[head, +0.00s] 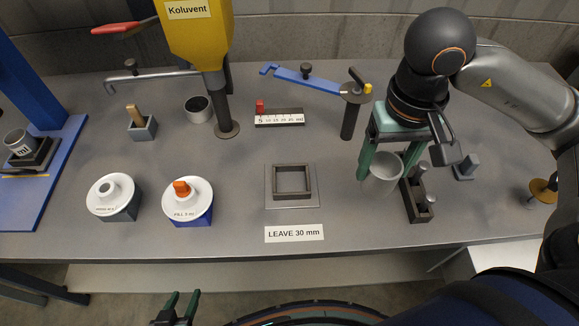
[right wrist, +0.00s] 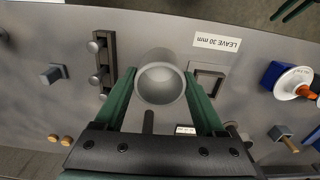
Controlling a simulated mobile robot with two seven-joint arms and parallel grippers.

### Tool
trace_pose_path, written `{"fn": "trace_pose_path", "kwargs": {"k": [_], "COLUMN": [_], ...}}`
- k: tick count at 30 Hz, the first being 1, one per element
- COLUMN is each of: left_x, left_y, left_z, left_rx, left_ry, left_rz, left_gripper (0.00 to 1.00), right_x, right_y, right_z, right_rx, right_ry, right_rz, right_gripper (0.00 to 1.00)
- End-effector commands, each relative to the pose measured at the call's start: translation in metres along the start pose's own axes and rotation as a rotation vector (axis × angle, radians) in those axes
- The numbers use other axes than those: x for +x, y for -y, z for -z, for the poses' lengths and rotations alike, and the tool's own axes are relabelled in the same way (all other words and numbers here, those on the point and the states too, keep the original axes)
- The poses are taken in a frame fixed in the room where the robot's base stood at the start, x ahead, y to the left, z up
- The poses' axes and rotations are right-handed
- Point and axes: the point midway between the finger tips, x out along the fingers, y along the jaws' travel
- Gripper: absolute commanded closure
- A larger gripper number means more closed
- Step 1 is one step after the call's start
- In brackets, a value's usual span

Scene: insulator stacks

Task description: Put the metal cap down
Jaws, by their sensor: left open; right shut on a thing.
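The metal cap (head: 386,165) is a grey, cup-shaped piece with a round opening. My right gripper (head: 384,174) is shut on it, with one green finger on each side. In the right wrist view the cap (right wrist: 160,84) sits between the fingertips (right wrist: 160,76), its round opening facing the camera. It appears held above the table, left of a dark rack; the exact height cannot be told. My left gripper (head: 178,307) is open and empty at the bottom edge, in front of the table.
The dark rack (head: 417,202) holds upright metal pins. A square dark frame (head: 292,194) on a flat plate lies left of the cap, behind a "LEAVE 30 mm" label (head: 294,234). A blue-armed post (head: 350,120) stands behind. Bare table lies between frame and rack.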

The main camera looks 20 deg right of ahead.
Motion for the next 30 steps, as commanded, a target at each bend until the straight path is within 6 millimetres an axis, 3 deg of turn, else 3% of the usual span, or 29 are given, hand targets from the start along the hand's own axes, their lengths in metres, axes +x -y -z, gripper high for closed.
{"fn": "trace_pose_path", "kwargs": {"k": [4, 7, 18, 24, 30], "left_x": [0.002, 0.001, -0.007, -0.009, -0.009], "left_y": [-0.001, -0.001, 0.0, 0.001, 0.001], "left_z": [-0.003, -0.001, 0.009, 0.009, 0.008], "left_rx": [0.0, 0.0, 0.0, -0.001, -0.001], "left_ry": [0.001, -0.001, -0.011, -0.008, -0.006], "left_rz": [-0.001, -0.002, 0.001, 0.003, 0.003], "left_gripper": [0.5, 0.5, 0.5, 0.5, 0.5], "right_x": [0.002, 0.005, 0.045, 0.081, 0.095], "right_y": [-0.007, -0.003, 0.031, 0.041, 0.046], "right_z": [-0.002, 0.007, 0.084, 0.109, 0.12], "right_rx": [0.024, 0.029, 0.028, 0.027, 0.027], "right_ry": [0.001, 0.003, 0.005, 0.002, 0.0], "right_rz": [0.001, 0.003, 0.003, 0.002, 0.003], "right_gripper": [1.0, 1.0, 1.0, 1.0, 1.0]}}
